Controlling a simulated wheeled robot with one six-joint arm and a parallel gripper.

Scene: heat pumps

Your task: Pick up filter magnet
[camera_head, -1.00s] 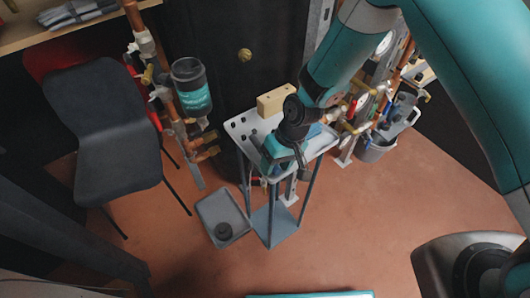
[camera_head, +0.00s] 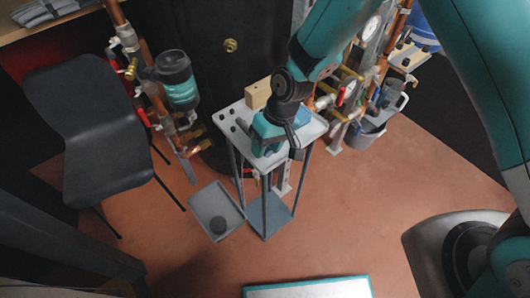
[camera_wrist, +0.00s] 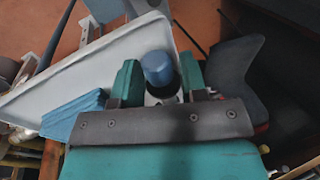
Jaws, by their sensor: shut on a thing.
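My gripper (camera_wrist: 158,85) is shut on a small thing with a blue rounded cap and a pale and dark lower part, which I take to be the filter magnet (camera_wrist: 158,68). Its lower end is hidden behind the gripper body. In the head view my gripper (camera_head: 268,138) is over the light grey top of the small stand (camera_head: 232,112), and the arm hides the held thing there. I cannot tell whether the held thing touches the stand top.
A wooden block (camera_head: 258,95) and a blue pad (camera_wrist: 75,115) lie on the stand top. A filter vessel on copper pipes (camera_head: 178,80) and a dark chair (camera_head: 85,120) are left. A grey tray (camera_head: 205,203) is on the floor. A bucket (camera_head: 362,138) stands right.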

